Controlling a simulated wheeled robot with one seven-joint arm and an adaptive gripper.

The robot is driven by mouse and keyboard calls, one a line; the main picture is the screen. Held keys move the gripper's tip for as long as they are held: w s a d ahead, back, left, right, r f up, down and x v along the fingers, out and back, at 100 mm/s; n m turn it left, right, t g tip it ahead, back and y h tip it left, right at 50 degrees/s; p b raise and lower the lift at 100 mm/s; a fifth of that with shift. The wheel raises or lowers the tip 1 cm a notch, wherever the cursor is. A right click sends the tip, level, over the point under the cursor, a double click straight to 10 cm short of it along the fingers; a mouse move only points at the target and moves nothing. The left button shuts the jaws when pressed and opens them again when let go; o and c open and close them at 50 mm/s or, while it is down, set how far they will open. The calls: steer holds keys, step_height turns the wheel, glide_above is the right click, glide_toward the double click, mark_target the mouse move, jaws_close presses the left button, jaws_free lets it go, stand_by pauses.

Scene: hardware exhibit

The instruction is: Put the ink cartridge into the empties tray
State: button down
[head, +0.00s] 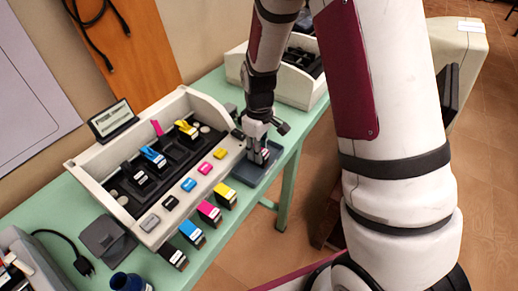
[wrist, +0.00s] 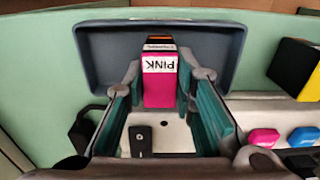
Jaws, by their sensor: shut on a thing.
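My gripper (head: 261,157) is shut on a pink ink cartridge (wrist: 160,85) with a white label reading PINK. In the wrist view the fingers (wrist: 160,88) stand on either side of it. The blue-grey tray (head: 244,173) lies on the green table at the right end of the printer. In the wrist view the tray (wrist: 98,60) shows behind the cartridge, which overlaps its inside. I cannot tell whether the cartridge touches the tray floor. In the head view the fingers mostly hide the cartridge.
The opened printer (head: 150,222) stands left of the tray, with several cartridges inside. Yellow (head: 225,196), magenta (head: 209,213), cyan (head: 192,234) and black (head: 173,257) cartridges stand along its front. Another white machine (head: 305,90) stands behind the gripper. The table's edge is close to the tray.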

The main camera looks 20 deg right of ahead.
steer(key=c, duration=1.3)
jaws_free()
steer(key=shift+f, duration=0.1)
steer(key=shift+c, duration=0.2)
step_height(320, 180, up, 12)
steer(key=s+r+m+t, duration=0.2)
steer(key=s+r+m, duration=0.1)
steer(key=s+r, duration=0.85)
steer(key=s+r+m+t, duration=0.1)
steer(key=s+r+m, duration=0.2)
steer(key=s, duration=1)
steer(key=shift+s+d+m+t, duration=0.15)
steer(key=shift+s+m+t, duration=0.25)
steer(key=shift+m, duration=0.2)
